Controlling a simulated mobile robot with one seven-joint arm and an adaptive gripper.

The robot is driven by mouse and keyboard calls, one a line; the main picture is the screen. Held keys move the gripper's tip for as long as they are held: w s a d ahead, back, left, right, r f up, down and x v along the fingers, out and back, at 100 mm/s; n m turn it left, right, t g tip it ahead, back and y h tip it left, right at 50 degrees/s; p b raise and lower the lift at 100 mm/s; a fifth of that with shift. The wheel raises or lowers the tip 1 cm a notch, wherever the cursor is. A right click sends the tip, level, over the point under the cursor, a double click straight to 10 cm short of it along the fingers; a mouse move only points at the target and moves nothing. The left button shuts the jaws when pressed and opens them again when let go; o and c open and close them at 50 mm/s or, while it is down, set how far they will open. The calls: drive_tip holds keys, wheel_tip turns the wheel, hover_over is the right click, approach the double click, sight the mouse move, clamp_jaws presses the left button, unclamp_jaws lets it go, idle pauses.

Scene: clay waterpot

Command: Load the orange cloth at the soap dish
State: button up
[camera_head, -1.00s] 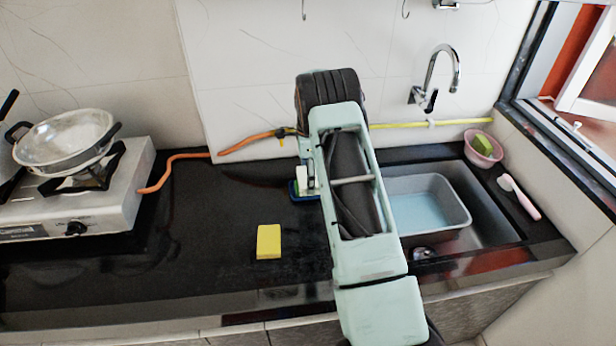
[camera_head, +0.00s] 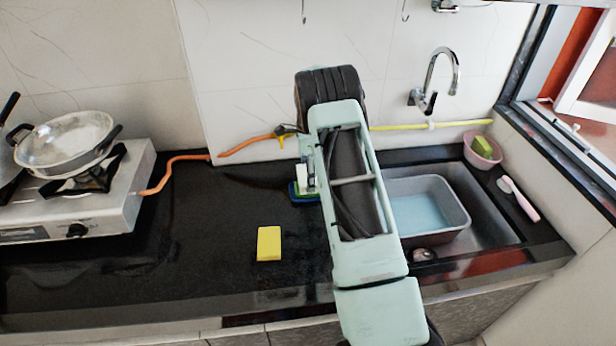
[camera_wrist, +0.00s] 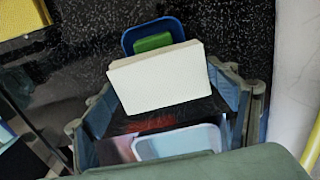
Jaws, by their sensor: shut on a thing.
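No orange cloth can be made out in either view. The soap dish (camera_wrist: 128,42) is a blue tray with a green piece (camera_wrist: 153,42) in it, on the black counter; in the head view the dish (camera_head: 297,197) shows partly behind my arm. My gripper (camera_wrist: 160,82) is shut on a pale cream block (camera_wrist: 158,80), held between its fingertips. The block covers the near part of the dish in the wrist view. In the head view the block (camera_head: 302,172) is upright over or beside the dish; whether they touch I cannot tell.
A yellow sponge (camera_head: 269,243) lies on the counter near the front. A stove (camera_head: 120,200) with a pan (camera_head: 65,137) stands left. A sink with a grey basin (camera_head: 455,215), a pink bowl (camera_head: 482,152) and a pink brush (camera_head: 525,205) are right.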

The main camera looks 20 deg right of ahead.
drive_tip(key=shift+r+p, duration=0.9)
drive_tip(key=shift+r, duration=1.65)
